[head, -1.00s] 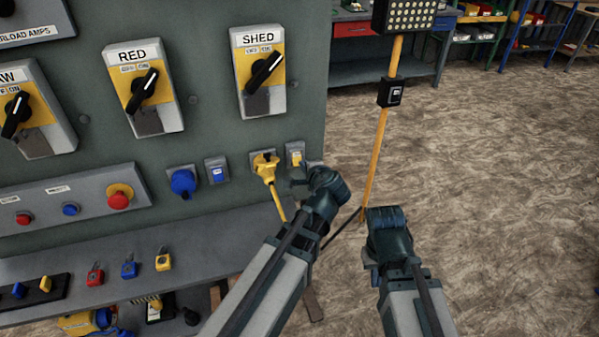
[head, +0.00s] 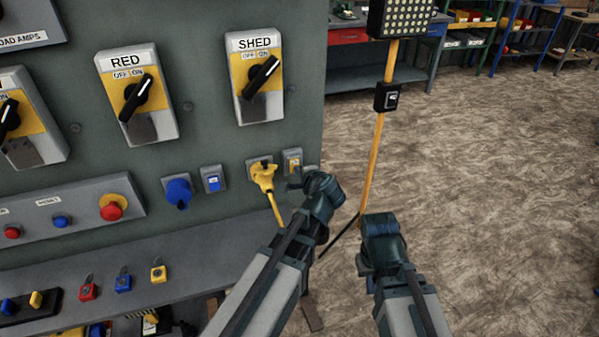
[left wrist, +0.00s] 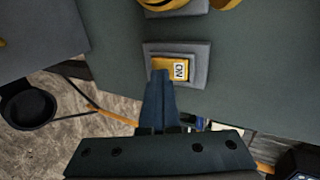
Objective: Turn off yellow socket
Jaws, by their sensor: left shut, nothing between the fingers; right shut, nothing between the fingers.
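The yellow socket (head: 259,163) is on the grey panel, with a yellow plug (head: 264,178) and cable in it. Right of it is a small switch box with a yellow rocker (head: 292,163). In the left wrist view the rocker (left wrist: 179,69) shows the label "ON". My left gripper (head: 296,182) is shut and empty just below the switch. Its fingertips (left wrist: 160,75) overlap the rocker's left end in the wrist view; I cannot tell whether they touch. My right gripper (head: 366,262) is shut and empty, away from the panel, its fingers mostly hidden.
A blue socket (head: 178,191) and blue switch (head: 213,179) are further left. Rotary switches marked RED (head: 137,94) and SHED (head: 259,80) are above. A shelf (head: 210,253) with padlocks juts out below. A yellow lamp stand (head: 376,160) stands right of the panel; floor beyond is open.

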